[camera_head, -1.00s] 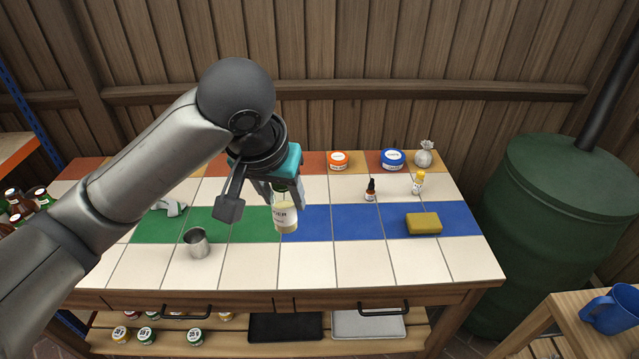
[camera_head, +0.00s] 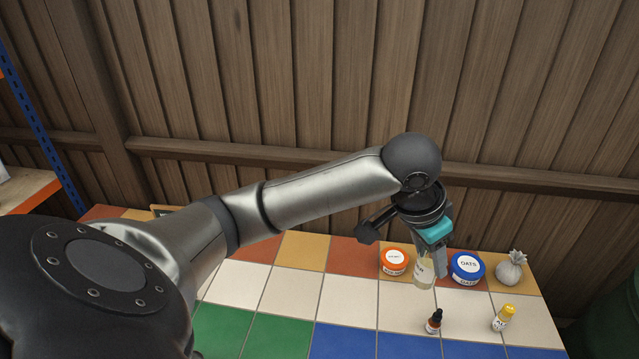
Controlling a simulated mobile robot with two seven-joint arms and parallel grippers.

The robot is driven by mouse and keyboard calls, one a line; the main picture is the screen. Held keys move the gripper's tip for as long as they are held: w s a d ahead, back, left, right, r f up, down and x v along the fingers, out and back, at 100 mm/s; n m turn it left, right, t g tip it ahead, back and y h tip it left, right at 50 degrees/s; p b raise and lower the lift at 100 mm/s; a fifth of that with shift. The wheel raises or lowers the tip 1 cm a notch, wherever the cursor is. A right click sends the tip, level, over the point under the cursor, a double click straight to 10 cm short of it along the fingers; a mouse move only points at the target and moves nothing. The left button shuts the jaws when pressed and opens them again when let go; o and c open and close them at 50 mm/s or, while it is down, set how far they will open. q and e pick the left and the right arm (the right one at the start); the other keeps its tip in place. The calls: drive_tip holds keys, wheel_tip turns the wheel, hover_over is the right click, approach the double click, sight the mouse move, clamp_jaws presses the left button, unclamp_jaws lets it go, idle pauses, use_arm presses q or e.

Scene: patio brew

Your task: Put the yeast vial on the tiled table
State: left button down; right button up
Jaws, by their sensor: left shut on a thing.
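My left gripper (camera_head: 434,268) is shut on a clear glass vial with pale contents and a white label, the yeast vial (camera_head: 424,277). The label is partly hidden by the finger and cannot be read in full. The vial is nearly upright over the back part of the tiled table (camera_head: 237,284), between the orange tub and the blue tub in the picture. I cannot tell whether its base touches the tiles. My right gripper is not in view.
An orange-lidded tub (camera_head: 394,262), a blue oats tub (camera_head: 467,268) and a grey tied sack (camera_head: 511,269) stand along the back. A dark dropper bottle (camera_head: 434,322) and a yellow-capped bottle (camera_head: 503,318) stand nearer. White tiles left of the dropper bottle are clear.

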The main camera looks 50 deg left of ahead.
use_arm(q)
drive_tip(key=shift+w+a+f+m+g+h+b, duration=0.2)
drive_tip(key=shift+a+f+m+b, duration=0.45)
drive_tip(key=shift+f, duration=3.45)
drive_tip(key=shift+w+a+f+m+h+b, duration=0.2)
drive_tip(key=shift+w+a+f+m+b, duration=0.45)
drive_tip(key=shift+f, duration=3.4)
drive_tip(key=shift+w+a+f+m+g+h+b, duration=0.15)
drive_tip(key=shift+a+f+m+b, duration=0.55)
drive_tip(key=shift+f, duration=3.4)
drive_tip(key=shift+s+d+n, duration=0.1)
drive_tip(key=shift+d+n, duration=0.05)
drive_tip(key=shift+n, duration=0.15)
drive_tip(key=shift+f, duration=0.15)
drive_tip(key=shift+c, duration=1.8)
unclamp_jaws()
